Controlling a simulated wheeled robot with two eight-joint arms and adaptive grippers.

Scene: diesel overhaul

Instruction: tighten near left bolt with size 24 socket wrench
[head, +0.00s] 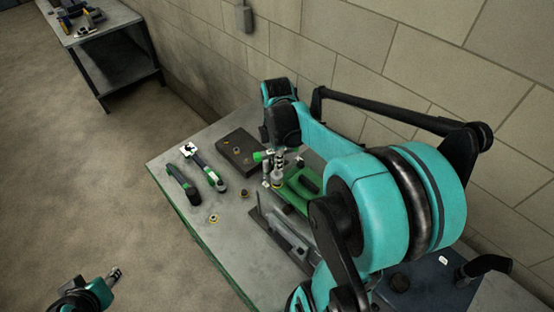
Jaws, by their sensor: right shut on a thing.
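My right gripper (275,168) is above the workbench, pointing down beside a green part. It is shut on a tool with a green end (259,156); the arm hides much of it, and I cannot read its size. Two green-and-black tools lie on the bench to the left: one (183,186) near the edge, and one with a pale head (207,171) beside it. I cannot pick out the near left bolt. My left gripper (114,274) is at the bottom left, over the floor and away from the bench; its fingers are too small to judge.
The workbench (228,240) stands against a block wall. A dark block (237,150) with small round pieces lies at its back. Small rings (213,218) lie on the bench. A green part (300,188) is under my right arm. Another table (105,22) stands at the far left.

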